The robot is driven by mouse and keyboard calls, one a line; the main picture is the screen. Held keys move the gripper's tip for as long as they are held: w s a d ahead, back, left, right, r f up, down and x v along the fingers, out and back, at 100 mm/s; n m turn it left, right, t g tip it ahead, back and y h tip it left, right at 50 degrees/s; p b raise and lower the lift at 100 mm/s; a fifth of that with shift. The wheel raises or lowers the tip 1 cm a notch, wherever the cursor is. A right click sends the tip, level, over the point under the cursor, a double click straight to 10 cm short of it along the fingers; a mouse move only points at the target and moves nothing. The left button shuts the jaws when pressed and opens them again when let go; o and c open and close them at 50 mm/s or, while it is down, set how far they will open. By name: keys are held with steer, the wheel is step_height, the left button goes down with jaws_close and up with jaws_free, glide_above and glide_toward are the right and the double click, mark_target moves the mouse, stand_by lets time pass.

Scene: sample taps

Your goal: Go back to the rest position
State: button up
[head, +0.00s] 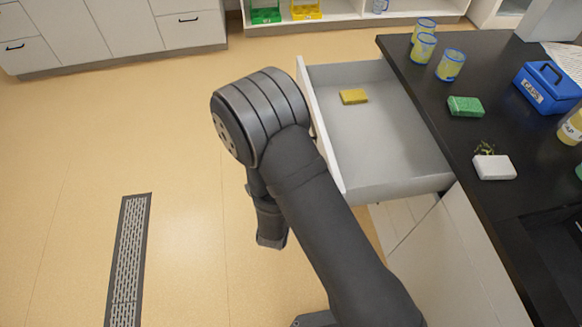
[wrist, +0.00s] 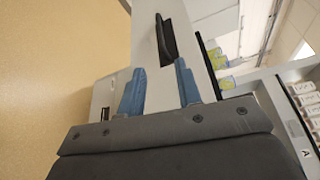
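My gripper (wrist: 160,66) shows in the wrist view with its two blue fingers apart and nothing between them. A drawer front (wrist: 146,40) with a dark handle (wrist: 166,38) appears beyond the fingertips; the handle looks clear of the fingers. In the head view my arm reaches up the middle of the picture and its end hides the gripper. The grey drawer (head: 377,148) stands pulled out to the right of my arm, with a yellow sponge (head: 354,96) lying inside towards the back.
The black counter (head: 420,100) is at the right, bearing several blue-rimmed cups (head: 451,65), a green sponge (head: 466,106), a white block (head: 494,167) and a blue box (head: 547,88). The floor on the left is free, with a flat drain grate (head: 128,260). White cabinets (head: 130,28) stand at the back.

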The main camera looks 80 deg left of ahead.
stand_by(0.4)
steer(key=x, duration=1.7)
steer(key=shift+a, duration=0.25)
steer(key=shift+w, duration=0.1)
steer(key=shift+d, duration=0.1)
steer(key=v, duration=1.7)
steer(key=shift+d, duration=0.15)
steer(key=shift+x, duration=8.75)
steer(key=shift+w, duration=0.4)
